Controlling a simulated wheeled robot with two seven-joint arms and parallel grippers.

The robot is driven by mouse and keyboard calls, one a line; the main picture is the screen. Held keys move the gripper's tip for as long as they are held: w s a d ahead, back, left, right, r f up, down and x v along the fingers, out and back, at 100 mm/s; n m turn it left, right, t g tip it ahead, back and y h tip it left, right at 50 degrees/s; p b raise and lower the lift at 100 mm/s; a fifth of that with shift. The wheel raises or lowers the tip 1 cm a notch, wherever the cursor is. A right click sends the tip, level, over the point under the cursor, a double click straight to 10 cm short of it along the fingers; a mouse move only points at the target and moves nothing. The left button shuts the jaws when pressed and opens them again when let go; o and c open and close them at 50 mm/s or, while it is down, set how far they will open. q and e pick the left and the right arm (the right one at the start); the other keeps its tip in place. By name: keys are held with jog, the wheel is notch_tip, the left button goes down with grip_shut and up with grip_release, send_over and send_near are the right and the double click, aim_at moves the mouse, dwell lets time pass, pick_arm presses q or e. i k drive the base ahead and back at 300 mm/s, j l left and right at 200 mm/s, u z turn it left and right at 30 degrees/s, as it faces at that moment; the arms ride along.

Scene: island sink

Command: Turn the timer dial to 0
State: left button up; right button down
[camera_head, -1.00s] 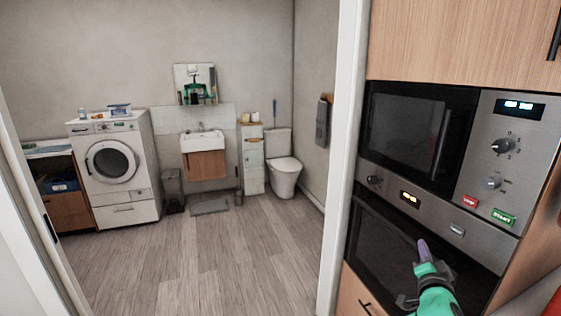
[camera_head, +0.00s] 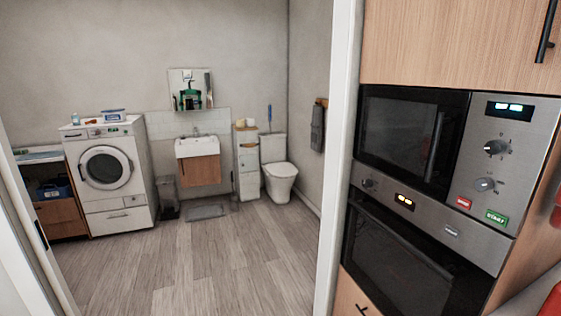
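The microwave (camera_head: 414,131) is built into a wooden cabinet at the right. Its steel control panel carries a small lit display (camera_head: 509,110), an upper dial (camera_head: 496,147) and a lower dial (camera_head: 485,184), with markings too small to read. Below the dials are a red stop button (camera_head: 464,202) and a green start button (camera_head: 496,217). I cannot tell from the labels which dial is the timer. Neither of my grippers is in view.
An oven (camera_head: 410,262) sits below the microwave, with its own knob (camera_head: 369,184) and lit display (camera_head: 404,202). A white door frame (camera_head: 341,150) stands left of the cabinet. The bathroom floor (camera_head: 220,255) beyond is clear. Red shapes show at the right edge.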

aim_at(496, 146)
jog(key=z, duration=1.4)
